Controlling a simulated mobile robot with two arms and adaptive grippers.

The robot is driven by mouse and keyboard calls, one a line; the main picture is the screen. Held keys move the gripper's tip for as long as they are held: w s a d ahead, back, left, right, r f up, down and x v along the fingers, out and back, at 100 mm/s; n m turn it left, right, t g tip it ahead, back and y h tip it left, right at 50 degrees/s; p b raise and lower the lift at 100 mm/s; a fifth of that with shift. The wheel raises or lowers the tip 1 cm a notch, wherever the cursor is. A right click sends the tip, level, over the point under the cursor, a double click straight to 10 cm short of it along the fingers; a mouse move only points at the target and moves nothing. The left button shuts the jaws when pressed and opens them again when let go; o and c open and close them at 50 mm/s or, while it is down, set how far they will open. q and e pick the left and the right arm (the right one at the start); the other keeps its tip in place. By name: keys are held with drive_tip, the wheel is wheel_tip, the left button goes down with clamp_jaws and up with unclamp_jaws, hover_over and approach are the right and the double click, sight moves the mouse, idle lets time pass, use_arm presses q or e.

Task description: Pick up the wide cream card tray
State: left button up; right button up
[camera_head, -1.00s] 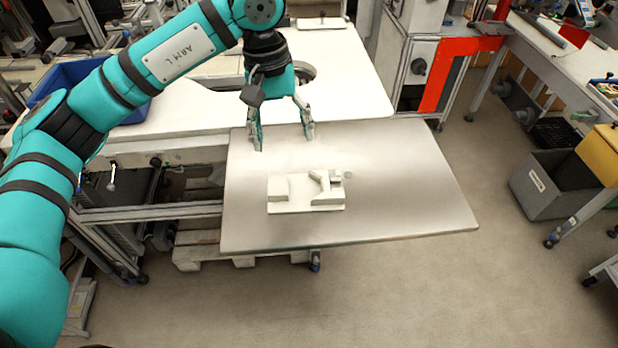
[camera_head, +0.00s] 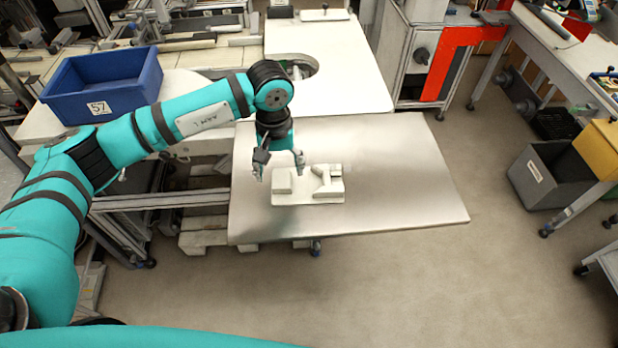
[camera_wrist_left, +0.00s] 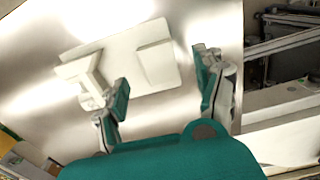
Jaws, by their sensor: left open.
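The wide cream card tray (camera_head: 308,198) lies flat on the metal table top. It has a raised block at its left end and an angled raised piece at its right end. My left gripper (camera_head: 280,176) is open just behind the tray's left part in the head view. In the left wrist view the open fingers (camera_wrist_left: 162,98) point toward the tray (camera_wrist_left: 128,60), which lies beyond the fingertips. One finger overlaps the tray's edge in that picture. I cannot tell whether it touches. Nothing is between the fingers. My right gripper is not in view.
The metal table (camera_head: 400,190) is bare to the right and in front of the tray. A blue bin (camera_head: 135,88) marked 57 stands on the white bench at the back left. A grey bin (camera_head: 545,178) stands on the floor at the right.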

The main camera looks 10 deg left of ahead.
sight(282, 179)
use_arm(q)
wheel_tip(282, 179, down, 4)
drive_tip(key=shift+d+r+p, duration=0.1)
drive_tip(key=shift+r+p, duration=0.15)
drive_tip(key=shift+p, duration=0.6)
drive_tip(key=shift+f, duration=0.3)
drive_tip(key=c, duration=1.4)
drive_tip(key=shift+r, duration=0.1)
